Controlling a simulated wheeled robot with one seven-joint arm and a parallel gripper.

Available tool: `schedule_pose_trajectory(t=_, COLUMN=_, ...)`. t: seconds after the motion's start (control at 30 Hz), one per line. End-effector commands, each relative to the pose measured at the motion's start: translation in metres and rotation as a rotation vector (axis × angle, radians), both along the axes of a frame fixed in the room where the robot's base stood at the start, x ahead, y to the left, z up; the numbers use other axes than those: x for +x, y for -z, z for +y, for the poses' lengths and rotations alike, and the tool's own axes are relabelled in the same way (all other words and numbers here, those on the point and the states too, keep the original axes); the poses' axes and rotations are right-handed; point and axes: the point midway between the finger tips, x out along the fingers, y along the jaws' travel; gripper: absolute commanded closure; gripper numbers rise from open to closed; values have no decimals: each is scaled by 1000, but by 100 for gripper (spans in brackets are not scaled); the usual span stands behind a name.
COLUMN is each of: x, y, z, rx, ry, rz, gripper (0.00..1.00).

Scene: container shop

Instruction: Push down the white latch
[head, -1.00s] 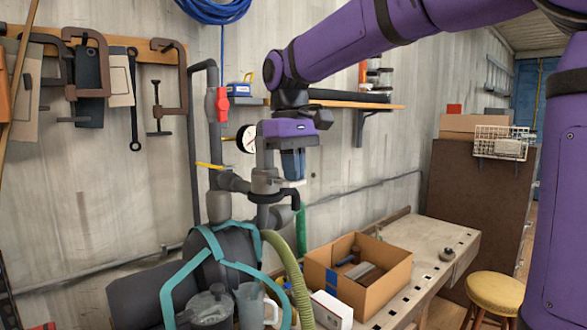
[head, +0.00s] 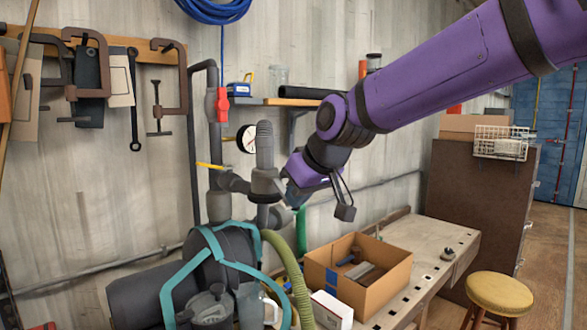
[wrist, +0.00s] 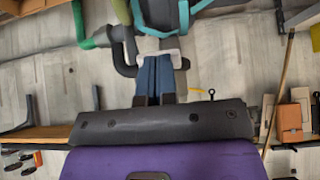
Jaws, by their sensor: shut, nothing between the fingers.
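My gripper (head: 289,197) is tilted down to the left beside the grey pipe assembly (head: 264,182). In the wrist view its blue fingers (wrist: 156,74) are together, with nothing between them. Their tips overlap a pale grey-white piece (wrist: 158,48) on the assembly; I cannot tell whether they touch it. I cannot say for sure that this piece is the white latch. In the head view no white latch can be made out, and the pipe and gripper hide that spot.
A teal-framed pump (head: 232,245) and green hose (head: 288,275) are below. An open cardboard box (head: 330,278) and a white box (head: 331,310) stand on the workbench (head: 440,240). A red valve handle (head: 217,103) and shelf (head: 310,102) are behind.

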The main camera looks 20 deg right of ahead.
Motion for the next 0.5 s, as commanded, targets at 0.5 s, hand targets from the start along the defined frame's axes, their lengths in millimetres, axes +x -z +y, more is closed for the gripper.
schedule_pose_trajectory(t=0.5, x=5, y=16, z=2, rx=9, ry=-1, rz=-27, gripper=100)
